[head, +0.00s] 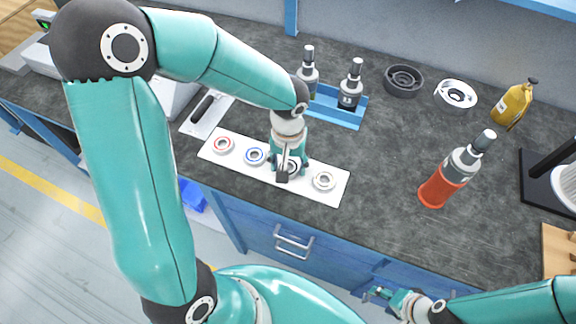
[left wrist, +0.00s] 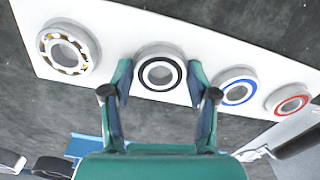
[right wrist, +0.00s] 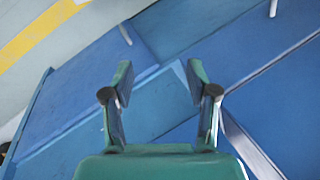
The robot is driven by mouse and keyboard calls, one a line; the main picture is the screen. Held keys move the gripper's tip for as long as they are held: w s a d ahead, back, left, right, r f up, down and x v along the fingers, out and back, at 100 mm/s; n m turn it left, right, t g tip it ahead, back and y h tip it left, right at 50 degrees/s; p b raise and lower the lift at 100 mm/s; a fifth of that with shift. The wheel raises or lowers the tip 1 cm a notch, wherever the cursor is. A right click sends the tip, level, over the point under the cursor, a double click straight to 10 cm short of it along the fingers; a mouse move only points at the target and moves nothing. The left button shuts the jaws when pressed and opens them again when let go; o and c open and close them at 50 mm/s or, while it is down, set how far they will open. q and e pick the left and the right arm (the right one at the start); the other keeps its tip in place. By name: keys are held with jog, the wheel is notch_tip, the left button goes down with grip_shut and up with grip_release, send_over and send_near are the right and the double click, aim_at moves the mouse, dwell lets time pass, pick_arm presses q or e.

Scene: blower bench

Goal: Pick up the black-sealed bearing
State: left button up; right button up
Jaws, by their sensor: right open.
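The black-sealed bearing (left wrist: 160,91) lies flat on a white board (left wrist: 210,45) in the left wrist view, a light ring with a black inner band. My left gripper (left wrist: 160,78) is open, one finger to either side of the bearing with small gaps. In the head view the same gripper (head: 287,170) is over the board and partly hides this bearing. In a row with it are a red-sealed bearing (head: 223,137), a blue-sealed bearing (head: 248,155) and an open bearing with visible balls (head: 317,186). My right gripper (head: 380,293) is open and empty, off the bench's front; its fingers (right wrist: 160,78) show apart.
Behind the board, a blue rack (head: 335,116) holds two dark-labelled bottles. Bare dark bench lies right of the board.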

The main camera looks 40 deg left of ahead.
pick_arm(q)
jog(key=shift+s+f, duration=0.1)
jog(key=c, duration=0.4)
jog(key=shift+c, duration=0.2)
jog(key=shift+s+f, duration=0.1)
jog(key=shift+r+p, duration=0.55)
jog(key=shift+r, duration=0.25)
notch_tip(320, 180, up, 7)
jog(key=p, duration=0.4)
jog(key=shift+w+f, duration=0.15)
jog(key=shift+w, duration=0.05)
